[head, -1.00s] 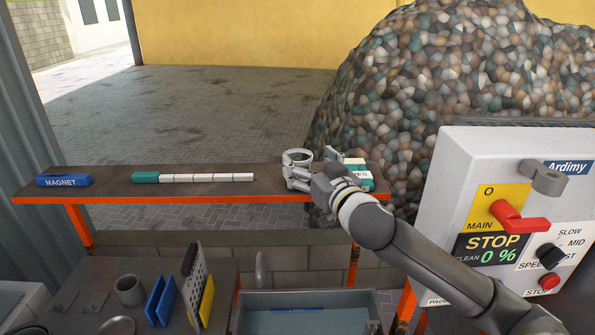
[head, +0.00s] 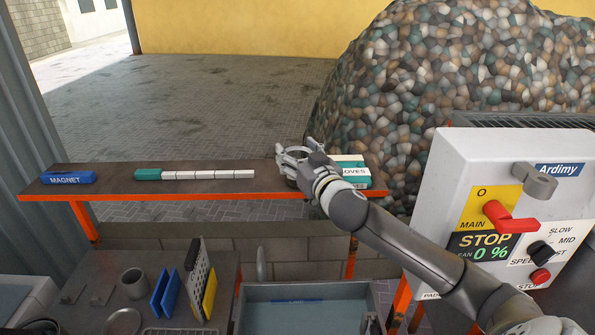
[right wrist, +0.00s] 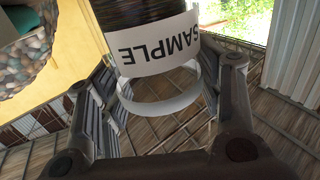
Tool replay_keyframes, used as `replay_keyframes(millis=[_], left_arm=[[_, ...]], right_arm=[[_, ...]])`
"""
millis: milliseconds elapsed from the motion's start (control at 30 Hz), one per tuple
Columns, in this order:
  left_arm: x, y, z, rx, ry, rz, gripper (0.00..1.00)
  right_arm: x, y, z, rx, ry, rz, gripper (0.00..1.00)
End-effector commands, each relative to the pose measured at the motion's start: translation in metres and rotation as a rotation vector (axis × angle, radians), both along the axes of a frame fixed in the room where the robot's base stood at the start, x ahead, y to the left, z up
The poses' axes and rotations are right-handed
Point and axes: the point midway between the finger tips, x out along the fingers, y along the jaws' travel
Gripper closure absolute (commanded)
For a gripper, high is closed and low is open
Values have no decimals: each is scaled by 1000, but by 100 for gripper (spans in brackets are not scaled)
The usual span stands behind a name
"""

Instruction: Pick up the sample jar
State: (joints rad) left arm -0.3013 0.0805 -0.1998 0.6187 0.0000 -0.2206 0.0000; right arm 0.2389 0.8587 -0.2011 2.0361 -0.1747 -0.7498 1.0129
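The sample jar (head: 297,155) stands on the brown shelf (head: 220,186), largely covered by my right gripper in the head view. In the right wrist view the jar (right wrist: 158,50) shows a dark upper part, a white band reading SAMPLE and a pale ring below. My right gripper (head: 295,156) is at the jar, with its fingers spread on either side. In the wrist view the fingers (right wrist: 162,95) flank the jar, and I see no clear grip on it. My left gripper is out of view.
A white and teal gloves box (head: 352,171) stands just right of my right gripper. A control panel (head: 500,210) stands at the right.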

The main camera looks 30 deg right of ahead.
Motion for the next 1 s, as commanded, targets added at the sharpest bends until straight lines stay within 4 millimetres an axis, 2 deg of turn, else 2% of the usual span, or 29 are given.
replay_keyframes(millis=[33, 200, 233, 667, 967, 1000], left_arm=[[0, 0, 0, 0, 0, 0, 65], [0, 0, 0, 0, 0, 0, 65], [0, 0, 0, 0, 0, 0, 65], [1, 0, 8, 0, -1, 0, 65], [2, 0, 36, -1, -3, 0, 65], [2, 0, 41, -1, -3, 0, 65]], right_arm=[[0, 0, 0, 0, 0, 0, 51], [0, 0, 0, 0, 0, 0, 73], [0, 0, 1, -1, -1, 0, 75], [0, 0, 9, -1, -2, 0, 75], [0, 0, 39, 2, -2, 0, 75], [-7, -1, 46, -1, -1, 0, 75]])
